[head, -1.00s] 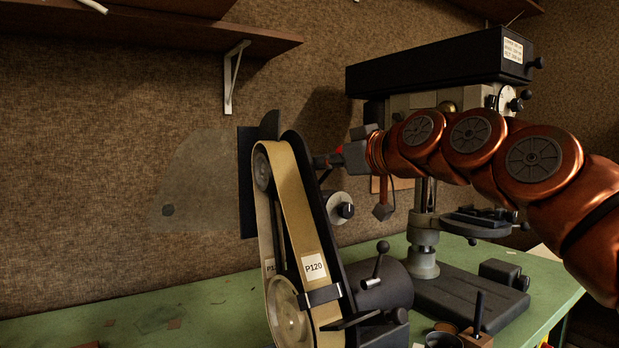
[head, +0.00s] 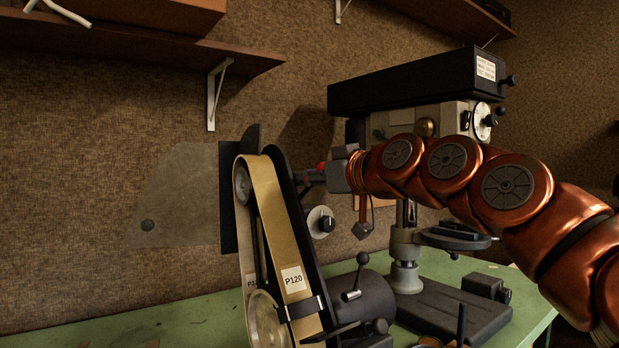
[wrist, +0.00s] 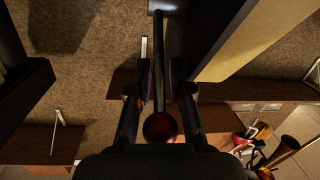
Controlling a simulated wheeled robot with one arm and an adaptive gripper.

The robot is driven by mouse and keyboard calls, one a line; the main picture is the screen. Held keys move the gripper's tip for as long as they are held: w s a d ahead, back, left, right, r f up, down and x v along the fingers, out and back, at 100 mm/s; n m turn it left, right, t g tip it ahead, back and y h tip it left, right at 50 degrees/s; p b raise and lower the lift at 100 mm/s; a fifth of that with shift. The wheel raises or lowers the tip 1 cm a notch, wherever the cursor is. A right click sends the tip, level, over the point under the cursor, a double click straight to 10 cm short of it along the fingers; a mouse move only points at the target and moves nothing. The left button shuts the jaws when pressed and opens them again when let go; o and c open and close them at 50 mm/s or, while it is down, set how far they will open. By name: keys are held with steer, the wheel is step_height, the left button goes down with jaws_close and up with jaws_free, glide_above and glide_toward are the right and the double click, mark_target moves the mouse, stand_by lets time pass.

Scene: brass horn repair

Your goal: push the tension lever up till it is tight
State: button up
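The belt sander (head: 278,228) with its tan P120 belt stands on the green bench in the head view. The tension lever's red ball knob (head: 322,166) shows at the upper edge of my gripper (head: 308,176), behind the top of the sander. In the wrist view the lever is a dark rod (wrist: 159,65) ending in the dark red knob (wrist: 160,127). The rod runs between the two fingers of my gripper (wrist: 159,75), with narrow gaps beside it. The knob lies close to my palm. The lever's pivot is mostly hidden in the head view.
A drill press (head: 410,100) stands right of the sander, close behind my arm. A ball-ended handle (head: 356,276) and a round dial (head: 320,221) are below my gripper. A wall shelf (head: 150,52) hangs at upper left. Bare green bench (head: 160,322) shows at front left.

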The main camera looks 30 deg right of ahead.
steer(key=v, duration=0.7)
steer(key=shift+s, duration=0.35)
steer(key=shift+d+r, duration=0.1)
steer(key=shift+r, duration=0.05)
steer(key=shift+s, duration=0.15)
steer(key=shift+s+d+b, duration=0.2)
steer(key=shift+s+b, duration=0.15)
steer(key=shift+s, duration=0.15)
steer(key=shift+f, duration=0.2)
